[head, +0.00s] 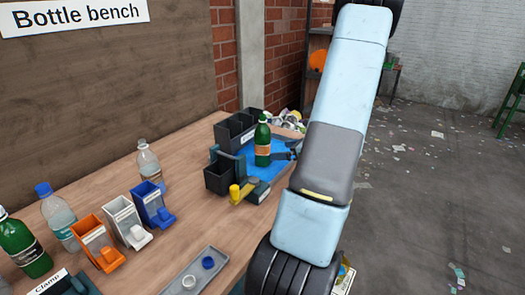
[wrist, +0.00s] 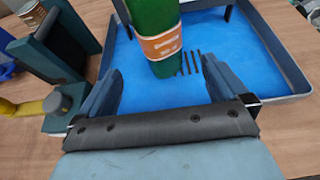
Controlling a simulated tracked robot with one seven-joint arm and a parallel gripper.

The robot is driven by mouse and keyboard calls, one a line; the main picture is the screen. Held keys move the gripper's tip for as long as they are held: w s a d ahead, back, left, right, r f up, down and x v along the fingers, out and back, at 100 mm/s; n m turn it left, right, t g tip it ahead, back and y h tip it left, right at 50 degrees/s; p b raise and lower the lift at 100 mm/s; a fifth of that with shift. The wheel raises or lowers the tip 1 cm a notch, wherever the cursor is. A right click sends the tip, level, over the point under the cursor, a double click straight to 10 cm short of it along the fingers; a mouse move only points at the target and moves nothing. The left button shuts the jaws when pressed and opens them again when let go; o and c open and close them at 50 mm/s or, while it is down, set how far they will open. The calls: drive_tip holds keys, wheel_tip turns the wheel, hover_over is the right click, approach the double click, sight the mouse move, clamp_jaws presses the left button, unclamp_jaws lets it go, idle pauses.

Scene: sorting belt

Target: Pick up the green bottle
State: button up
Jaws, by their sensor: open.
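A green bottle (head: 263,142) with an orange label and a green cap stands upright at the blue tray on the bench, in the head view. In the wrist view the bottle (wrist: 153,25) is just ahead of my gripper (wrist: 152,85), near the middle between its two fingers; its top is cut off by the frame edge. My gripper is open and empty, with the fingers spread wide over the near side of the tray. In the head view my gripper (head: 290,150) is just right of the bottle, partly hidden. Another green bottle (head: 24,248) with a dark label stands at the far left.
The blue tray (wrist: 225,45) has a raised rim. A clamp with a yellow knob (wrist: 30,107) and dark bins (head: 236,131) stand close to the bottle. Clear bottles (head: 62,217), coloured dispensers (head: 97,244) and a grey tray (head: 188,272) stand nearer.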

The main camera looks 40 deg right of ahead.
sight(263, 152)
drive_tip(key=x, duration=0.5)
drive_tip(key=shift+w+a+f, duration=0.15)
drive_tip(key=shift+w+f, duration=0.05)
drive_tip(key=shift+w, duration=0.1)
drive_tip(key=shift+f+x, duration=0.15)
drive_tip(key=shift+x, duration=1.2)
drive_tip(key=shift+f+x, duration=0.1)
drive_tip(key=shift+x, duration=1.3)
drive_tip(key=shift+s, duration=0.1)
drive_tip(key=shift+c, duration=0.3)
drive_tip(key=c, duration=1)
drive_tip(key=shift+c, duration=0.2)
drive_tip(key=shift+r, duration=0.15)
